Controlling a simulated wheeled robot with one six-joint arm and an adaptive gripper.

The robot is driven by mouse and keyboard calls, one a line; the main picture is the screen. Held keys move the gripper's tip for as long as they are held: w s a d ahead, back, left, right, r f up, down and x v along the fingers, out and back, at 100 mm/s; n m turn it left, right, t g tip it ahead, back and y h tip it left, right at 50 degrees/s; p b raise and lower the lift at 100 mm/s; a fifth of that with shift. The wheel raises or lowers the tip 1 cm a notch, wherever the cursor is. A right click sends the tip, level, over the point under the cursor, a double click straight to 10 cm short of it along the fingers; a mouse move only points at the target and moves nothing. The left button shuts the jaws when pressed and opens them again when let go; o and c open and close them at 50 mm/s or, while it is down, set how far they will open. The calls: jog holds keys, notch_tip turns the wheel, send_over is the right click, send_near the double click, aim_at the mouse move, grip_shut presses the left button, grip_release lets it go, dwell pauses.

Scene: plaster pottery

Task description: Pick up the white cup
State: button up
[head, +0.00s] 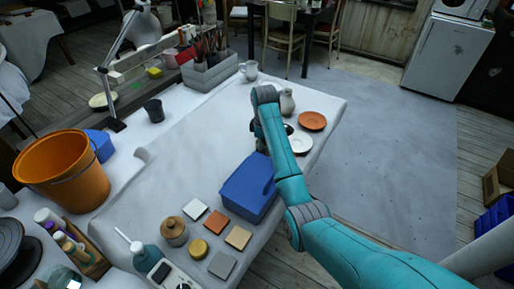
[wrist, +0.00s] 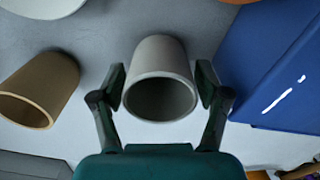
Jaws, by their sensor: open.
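A pale grey-white cup (wrist: 160,62) is in the middle of the wrist view, its dark open mouth turned toward the camera. My gripper (wrist: 162,88) is open, with one finger on each side of the cup. Small gaps seem to show between the fingers and the cup wall. In the head view my gripper (head: 262,143) is low over the table, partly hidden by my teal arm. The cup cannot be made out there.
A tan cup (wrist: 40,88) stands left of the white cup in the wrist view, and a blue box (wrist: 275,60) is close on the right. In the head view a white saucer (head: 300,144), orange plate (head: 312,121) and grey vase (head: 288,105) are beyond my arm.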

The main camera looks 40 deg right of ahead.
jog(key=shift+f, duration=0.45)
jog(key=c, duration=1)
jog(key=shift+r, duration=0.15)
